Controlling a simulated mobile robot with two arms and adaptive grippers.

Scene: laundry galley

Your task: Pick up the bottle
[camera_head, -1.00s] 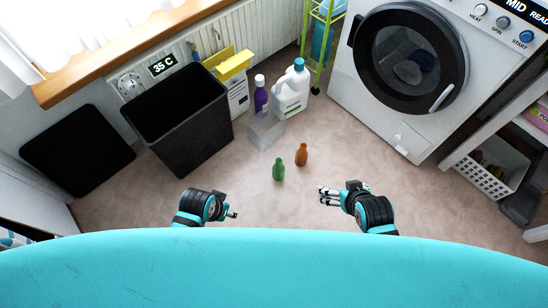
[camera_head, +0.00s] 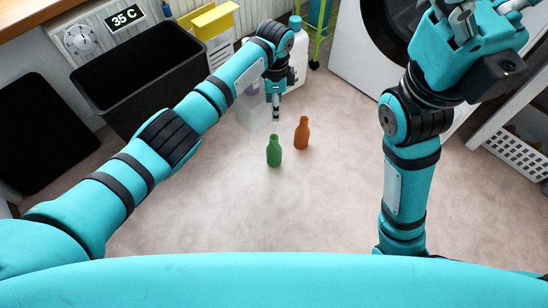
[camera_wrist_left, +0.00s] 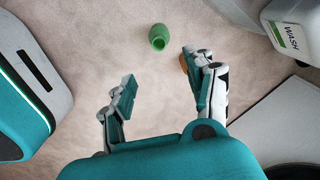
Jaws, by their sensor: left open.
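A green bottle (camera_head: 274,153) and an orange bottle (camera_head: 301,134) stand upright on the floor, close together. My left gripper (camera_head: 276,110) points down just beyond them in the head view. In the left wrist view my left gripper (camera_wrist_left: 160,78) has its fingers spread with nothing between them. The green bottle (camera_wrist_left: 158,38) shows ahead of the gap, and the orange bottle (camera_wrist_left: 184,63) is mostly hidden behind the right-hand finger. My right gripper (camera_head: 488,14) is raised at the top right, partly cut off by the frame edge; its opening is unclear.
A black bin (camera_head: 140,85) stands at left. A white jug (camera_head: 298,55) is partly behind my left arm, and a pale translucent box (camera_head: 250,115) is near my left gripper. A washing machine (camera_head: 352,55) stands at the back right. The floor in front of the bottles is clear.

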